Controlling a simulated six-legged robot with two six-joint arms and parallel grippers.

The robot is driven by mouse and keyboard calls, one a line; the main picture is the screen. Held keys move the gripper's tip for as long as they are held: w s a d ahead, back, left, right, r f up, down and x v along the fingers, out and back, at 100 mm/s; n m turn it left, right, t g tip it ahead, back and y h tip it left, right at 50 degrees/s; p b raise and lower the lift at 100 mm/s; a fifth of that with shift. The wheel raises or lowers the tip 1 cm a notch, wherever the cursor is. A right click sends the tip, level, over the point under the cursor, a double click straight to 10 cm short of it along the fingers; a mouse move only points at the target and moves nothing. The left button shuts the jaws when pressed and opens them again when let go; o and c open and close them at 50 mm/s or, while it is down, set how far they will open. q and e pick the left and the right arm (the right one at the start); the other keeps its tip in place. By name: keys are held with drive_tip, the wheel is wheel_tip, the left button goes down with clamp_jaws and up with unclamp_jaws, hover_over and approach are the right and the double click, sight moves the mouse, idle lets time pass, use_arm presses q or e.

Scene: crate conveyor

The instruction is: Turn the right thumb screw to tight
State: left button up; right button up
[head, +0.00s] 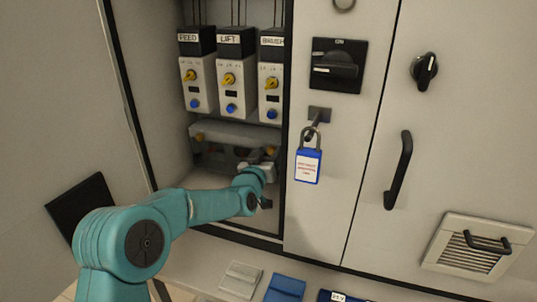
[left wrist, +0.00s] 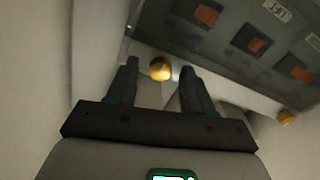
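Two brass-yellow thumb screws sit on the grey unit (head: 232,139) low in the open cabinet bay. The left thumb screw (head: 199,137) is clear of my arm. The right thumb screw (head: 270,150) is beside my left gripper (head: 268,164), which reaches into the bay. In the left wrist view, one yellow screw head (left wrist: 160,69) shows between the fingertips of my left gripper (left wrist: 159,72), with a gap on both sides. I take it to be the right one. The other screw (left wrist: 287,117) is off to the right there. My right gripper is not in view.
Modules labelled FEED (head: 197,82), LIFT (head: 231,85) and BRUSH (head: 270,90) hang above the unit. The cabinet's door panel, with a black switch (head: 337,66) and a blue padlock (head: 308,165), stands close right of my gripper. Blue (head: 286,287) and pale (head: 241,279) items lie below.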

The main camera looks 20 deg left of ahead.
use_arm(q)
clamp_jaws()
